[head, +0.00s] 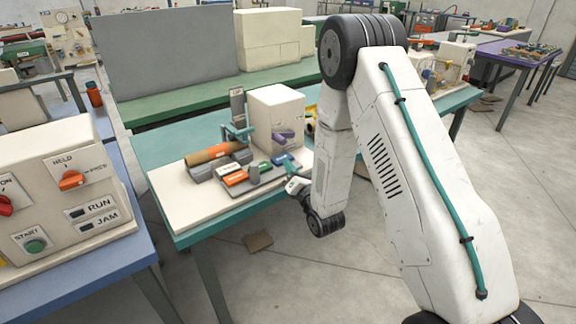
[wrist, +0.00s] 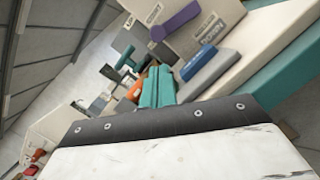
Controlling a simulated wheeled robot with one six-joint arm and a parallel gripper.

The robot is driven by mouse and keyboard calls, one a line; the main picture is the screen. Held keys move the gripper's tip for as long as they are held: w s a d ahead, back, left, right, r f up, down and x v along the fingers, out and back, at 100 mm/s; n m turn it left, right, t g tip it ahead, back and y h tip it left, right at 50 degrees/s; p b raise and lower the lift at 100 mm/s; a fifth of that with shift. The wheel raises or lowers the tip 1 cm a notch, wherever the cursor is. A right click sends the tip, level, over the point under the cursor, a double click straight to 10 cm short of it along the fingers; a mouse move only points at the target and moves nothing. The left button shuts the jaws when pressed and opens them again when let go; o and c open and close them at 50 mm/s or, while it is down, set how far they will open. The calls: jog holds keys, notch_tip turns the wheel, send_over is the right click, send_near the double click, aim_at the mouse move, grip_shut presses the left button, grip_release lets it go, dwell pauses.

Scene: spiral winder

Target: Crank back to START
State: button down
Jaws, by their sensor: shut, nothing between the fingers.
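The winder is a cream box (head: 277,112) on a cream base (head: 180,200). A purple crank handle (head: 284,136) sticks out of its front; the wrist view shows this handle (wrist: 176,22) lying between small labels that I cannot read reliably. My gripper (wrist: 158,86) has its teal fingers together with nothing between them. It is low in front of the box, apart from the crank handle. In the head view my gripper (head: 285,163) is small and partly merges with the blue part behind it.
An orange-brown roll (head: 213,153) lies in grey supports left of the box. Orange and green blocks (head: 235,178) sit before it. A blue block (wrist: 205,66) is beside my fingers. A control panel (head: 70,190) with knobs stands on the left table. Floor in front is mostly clear.

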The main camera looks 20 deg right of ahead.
jog(key=x, duration=0.7)
jog(key=shift+w, duration=0.25)
jog(key=shift+r, duration=0.15)
jog(key=shift+d+r+m, duration=0.2)
jog(key=shift+r+m, duration=0.3)
jog(key=shift+r, duration=0.05)
